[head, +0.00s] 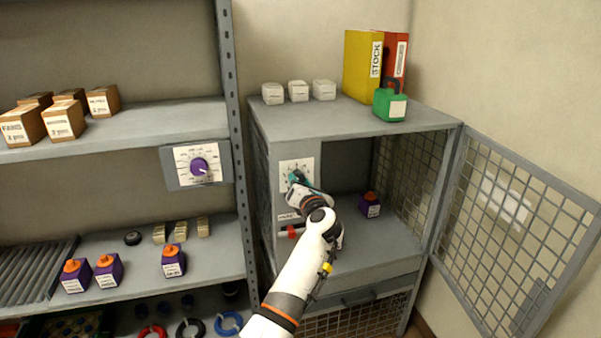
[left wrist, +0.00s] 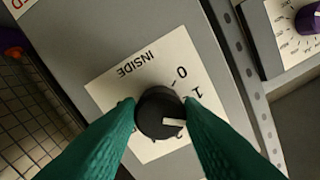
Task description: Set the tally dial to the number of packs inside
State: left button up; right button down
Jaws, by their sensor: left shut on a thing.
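The tally dial is a black knob (left wrist: 158,112) on a white plate marked INSIDE (left wrist: 125,85); the plate also shows on the cabinet's front panel in the head view (head: 296,166). My left gripper (head: 297,178) has its green fingers on both sides of the knob, shut on it. The white pointer faces right and slightly down in the left wrist view, past the 1; a finger partly covers the higher numbers, so the exact setting is unclear. One purple pack with an orange cap (head: 371,206) stands inside the open cabinet (head: 385,243). My right gripper is out of view.
The mesh door (head: 515,225) stands open to the right. A red handle (head: 292,231) sits below the dial. A green padlock (head: 390,103) and binders stand on top. The left shelf holds several purple packs (head: 108,270) and another dial with a purple knob (head: 199,166).

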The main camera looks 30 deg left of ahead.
pick_arm(q)
jog(key=shift+m+p, duration=1.15)
jog(key=shift+m, duration=0.05)
jog(key=o, duration=1)
jog(key=shift+c, duration=0.2)
